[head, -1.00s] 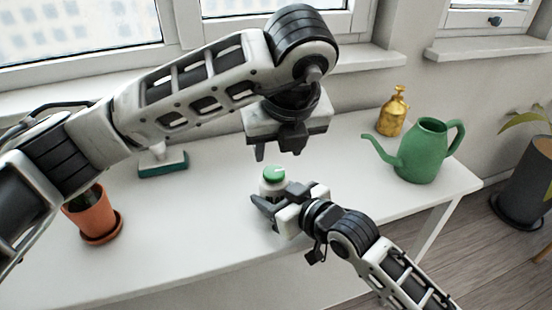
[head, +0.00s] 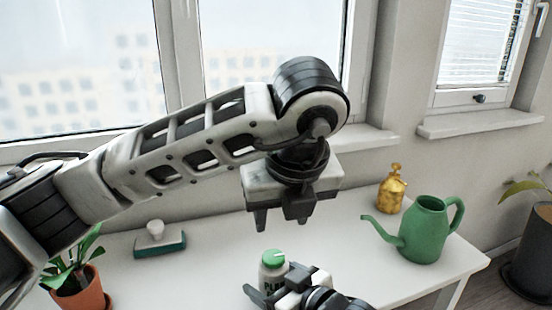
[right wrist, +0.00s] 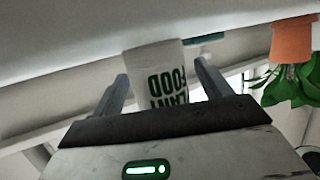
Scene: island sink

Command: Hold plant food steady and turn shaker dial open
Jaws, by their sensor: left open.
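The plant food bottle (head: 272,278) is white with a green dial cap (head: 273,256) and stands upright on the white table near its front. In the right wrist view the bottle (right wrist: 157,70) appears upside down with its lettering visible. My right gripper (right wrist: 163,80) has one finger on each side of the bottle, with a visible gap at least on the picture's right side. In the head view the right gripper is partly cut off at the bottom. My left gripper (head: 282,222) is open and empty, fingers pointing down, above the cap and apart from it.
A green watering can (head: 424,230) and a gold spray bottle (head: 391,189) stand at the right of the table (head: 345,255). Windows are behind.

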